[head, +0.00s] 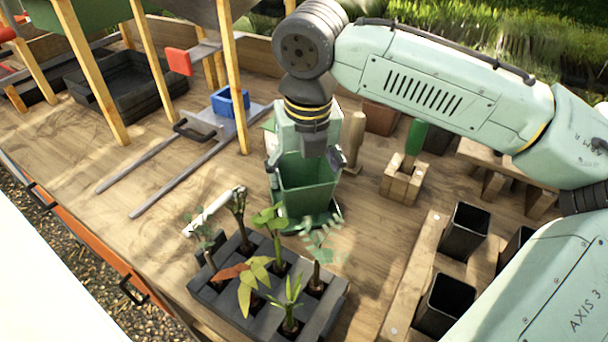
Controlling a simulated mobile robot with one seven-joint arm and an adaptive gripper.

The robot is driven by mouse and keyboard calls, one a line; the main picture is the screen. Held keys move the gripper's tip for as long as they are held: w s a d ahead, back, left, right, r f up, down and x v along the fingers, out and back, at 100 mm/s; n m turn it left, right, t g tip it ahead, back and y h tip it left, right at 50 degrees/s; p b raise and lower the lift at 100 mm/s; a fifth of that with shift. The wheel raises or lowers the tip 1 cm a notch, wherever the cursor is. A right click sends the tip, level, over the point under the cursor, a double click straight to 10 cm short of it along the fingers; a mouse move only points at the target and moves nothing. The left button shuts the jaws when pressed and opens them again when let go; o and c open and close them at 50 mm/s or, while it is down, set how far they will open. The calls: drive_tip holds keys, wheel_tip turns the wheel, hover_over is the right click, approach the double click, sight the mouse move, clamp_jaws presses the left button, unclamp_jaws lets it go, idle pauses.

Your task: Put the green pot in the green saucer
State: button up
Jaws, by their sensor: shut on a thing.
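The green pot (308,187) is a square, tapered pot near the middle of the bench in the head view. My gripper (305,164) is shut on it, with a finger at each side near its rim. The green saucer (332,217) shows as a darker green edge around and below the pot's base. The pot looks upright and over the saucer. The pot hides most of the saucer, and I cannot tell whether the two touch.
A dark cell tray (333,302) with several seedlings stands close in front of the saucer. A white tube (212,212) lies to the left. Black pots (465,230) sit in a wooden rack at right. A wooden block (404,183) holds a green-handled tool. Wooden posts rise at left.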

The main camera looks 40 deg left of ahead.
drive_tip(key=shift+f, duration=0.75)
drive_tip(key=shift+f, duration=0.15)
drive_tip(key=o, duration=1.1)
drive_tip(key=r, duration=0.4)
drive_tip(key=d+r+b, duration=0.1)
drive_tip(key=r, duration=0.3)
drive_tip(key=s+r, duration=0.1)
drive_tip(key=r, duration=0.3)
drive_tip(key=shift+s+d+r+b, duration=0.1)
drive_tip(key=shift+d+r+b, duration=0.05)
drive_tip(key=shift+b, duration=0.15)
